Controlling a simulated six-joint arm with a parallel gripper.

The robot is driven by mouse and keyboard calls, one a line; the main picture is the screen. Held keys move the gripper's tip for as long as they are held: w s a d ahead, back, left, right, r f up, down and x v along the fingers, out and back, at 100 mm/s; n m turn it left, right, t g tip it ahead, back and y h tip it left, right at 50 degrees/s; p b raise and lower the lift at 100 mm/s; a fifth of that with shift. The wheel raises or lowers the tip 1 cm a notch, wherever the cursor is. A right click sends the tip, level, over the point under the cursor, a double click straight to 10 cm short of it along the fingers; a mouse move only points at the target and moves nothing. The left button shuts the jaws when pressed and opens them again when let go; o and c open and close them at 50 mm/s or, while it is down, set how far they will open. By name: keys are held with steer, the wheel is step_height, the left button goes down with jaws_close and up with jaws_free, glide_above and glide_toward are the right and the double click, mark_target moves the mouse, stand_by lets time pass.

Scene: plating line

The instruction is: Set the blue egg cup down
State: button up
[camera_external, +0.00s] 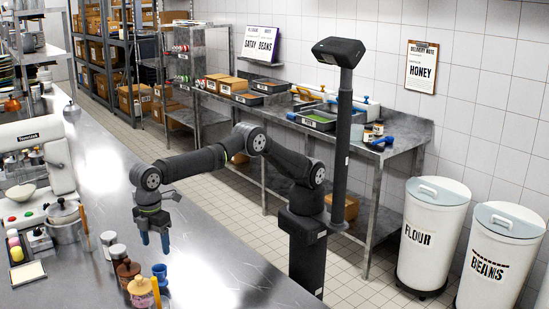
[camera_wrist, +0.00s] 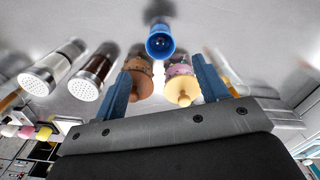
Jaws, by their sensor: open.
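The blue egg cup (camera_external: 160,272) stands upright on the steel counter (camera_external: 205,270) near its right side. In the wrist view the egg cup (camera_wrist: 160,42) shows its round mouth, at the top middle beyond the fingers. My gripper (camera_external: 154,246) points down above the counter, with its blue fingers apart and nothing between them. In the outside view the fingertips are just above the egg cup. In the wrist view the fingers of my gripper (camera_wrist: 161,75) are apart from the cup.
The counter right of the cup is clear.

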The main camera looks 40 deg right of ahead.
steer(key=w+a+f+m+t+y, duration=0.1)
steer(key=w+f+m+t+y, duration=0.15)
steer(key=w+y, duration=0.75)
steer(key=n+g+y, duration=0.2)
steer(key=n+g, duration=0.1)
steer(key=g, duration=0.4)
glide_toward(156, 275)
steer(key=shift+w+a+f+g, duration=0.3)
steer(key=shift+a+f, duration=0.3)
steer(key=shift+f, duration=0.15)
steer(key=shift+x, duration=3.25)
steer(key=shift+s+r+m, duration=0.15)
steer(key=shift+m, duration=0.1)
